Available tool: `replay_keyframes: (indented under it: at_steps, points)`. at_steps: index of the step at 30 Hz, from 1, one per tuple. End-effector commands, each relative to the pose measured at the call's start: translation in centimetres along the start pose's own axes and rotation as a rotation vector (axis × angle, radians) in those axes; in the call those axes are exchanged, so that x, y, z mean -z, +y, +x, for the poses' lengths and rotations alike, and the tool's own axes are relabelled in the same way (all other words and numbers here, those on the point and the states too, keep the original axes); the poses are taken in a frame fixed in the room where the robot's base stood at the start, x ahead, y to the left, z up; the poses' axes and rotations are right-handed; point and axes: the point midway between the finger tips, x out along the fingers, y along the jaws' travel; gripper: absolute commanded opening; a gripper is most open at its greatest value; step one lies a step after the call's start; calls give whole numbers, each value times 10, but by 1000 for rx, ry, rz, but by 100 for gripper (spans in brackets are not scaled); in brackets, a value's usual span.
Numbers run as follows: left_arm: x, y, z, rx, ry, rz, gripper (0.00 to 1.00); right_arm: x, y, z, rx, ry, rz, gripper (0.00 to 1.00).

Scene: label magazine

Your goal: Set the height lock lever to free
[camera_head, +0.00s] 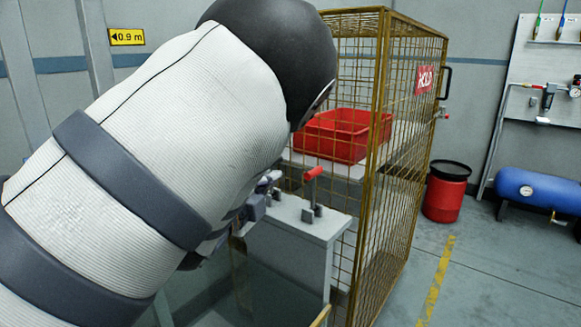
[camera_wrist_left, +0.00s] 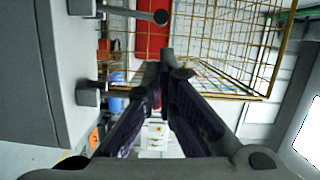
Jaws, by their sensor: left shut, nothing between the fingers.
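A lever with a red grip (camera_head: 313,174) stands on top of a grey box (camera_head: 310,222) in the head view; no label on it can be read. My left gripper (camera_head: 262,190) is beside it to the left, partly hidden behind my left arm. In the left wrist view, my left gripper's fingers (camera_wrist_left: 166,72) are closed together with nothing between them. The grey box (camera_wrist_left: 35,75) fills the left side there, and a metal rod with a dark end (camera_wrist_left: 135,13) sticks out from it. I cannot tell whether the fingers touch the lever. My right gripper is not in view.
A yellow wire cage (camera_head: 378,165) stands right behind the box, with a red bin (camera_head: 335,135) inside. A red drum (camera_head: 446,192) and a blue tank (camera_head: 540,190) stand farther right.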

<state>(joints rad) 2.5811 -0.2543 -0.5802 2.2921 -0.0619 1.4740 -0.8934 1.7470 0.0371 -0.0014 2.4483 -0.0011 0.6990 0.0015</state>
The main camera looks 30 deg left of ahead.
Motion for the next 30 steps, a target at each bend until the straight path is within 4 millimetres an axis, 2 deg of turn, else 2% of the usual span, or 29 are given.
replay_keyframes:
  at_steps: [3,6,12,23,27,30]
  points:
    - [0,3,26,-2,2,0,0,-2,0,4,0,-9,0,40]
    - [0,3,44,-3,1,0,0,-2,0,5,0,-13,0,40]
    - [0,2,66,-3,0,1,0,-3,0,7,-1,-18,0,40]
    - [0,1,69,-3,0,0,0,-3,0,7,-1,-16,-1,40]
    - [-10,-8,70,-6,-1,-43,0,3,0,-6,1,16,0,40]
    - [-14,-5,72,-13,-1,-60,0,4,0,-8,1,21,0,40]
